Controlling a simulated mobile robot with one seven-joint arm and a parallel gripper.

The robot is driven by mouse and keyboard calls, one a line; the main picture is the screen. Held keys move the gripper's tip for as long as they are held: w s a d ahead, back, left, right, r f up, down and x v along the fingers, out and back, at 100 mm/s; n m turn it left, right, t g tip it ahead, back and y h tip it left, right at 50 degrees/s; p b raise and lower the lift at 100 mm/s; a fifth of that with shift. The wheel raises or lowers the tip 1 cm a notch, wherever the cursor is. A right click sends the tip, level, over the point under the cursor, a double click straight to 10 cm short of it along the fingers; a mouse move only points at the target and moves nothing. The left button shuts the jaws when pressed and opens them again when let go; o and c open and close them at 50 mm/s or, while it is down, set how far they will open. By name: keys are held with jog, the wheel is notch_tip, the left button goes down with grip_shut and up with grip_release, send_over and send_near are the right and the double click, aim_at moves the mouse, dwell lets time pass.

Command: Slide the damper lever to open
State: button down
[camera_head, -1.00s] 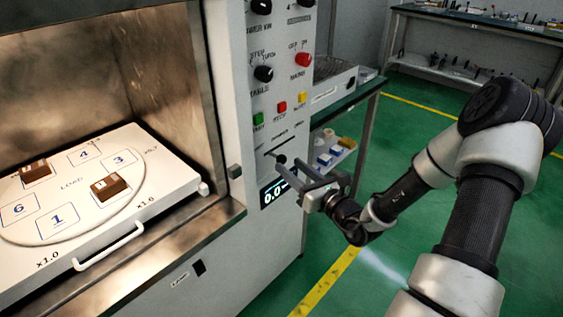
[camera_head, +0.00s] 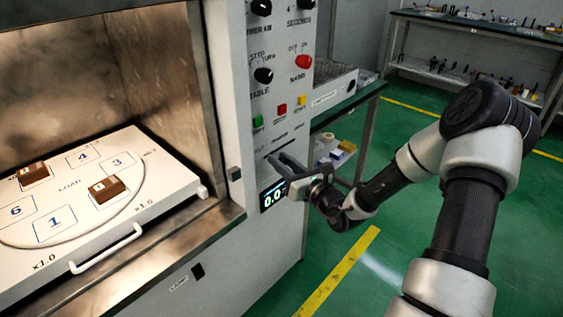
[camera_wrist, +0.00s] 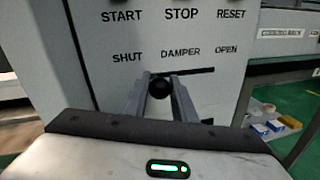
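The damper lever shows in the wrist view as a round dark knob (camera_wrist: 159,89) at the left part of a dark horizontal slot (camera_wrist: 196,72), under the labels SHUT, DAMPER and OPEN. It sits on the SHUT side. My gripper (camera_wrist: 160,84) has one finger on each side of the knob; I cannot tell whether they touch it. In the head view my gripper (camera_head: 278,170) is at the panel's lower part, just above and right of the lit display (camera_head: 272,196), and its fingers hide the knob.
Start, stop and reset buttons (camera_head: 281,110) are above the slot. The open chamber with a white turntable tray (camera_head: 120,230) is on the left. A side bench (camera_head: 372,95) stands right of the panel. Green floor is free on the right.

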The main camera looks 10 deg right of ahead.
jog(key=w+d, duration=0.2)
jog(key=d, duration=0.1)
jog(key=w+d+p, duration=0.1)
jog(key=w+d, duration=0.1)
jog(key=w+d+p, duration=0.1)
jog(key=w+d, duration=0.1)
jog(key=d, duration=0.1)
jog(key=shift+d, duration=0.3)
jog(key=c, duration=1.5)
grip_release()
jog(key=shift+w, duration=0.15)
jog(key=shift+o, duration=0.2)
jog(key=p+v, duration=0.2)
jog(key=v, duration=1.5)
jog(key=shift+s+p, duration=0.3)
jog(key=shift+p, duration=0.05)
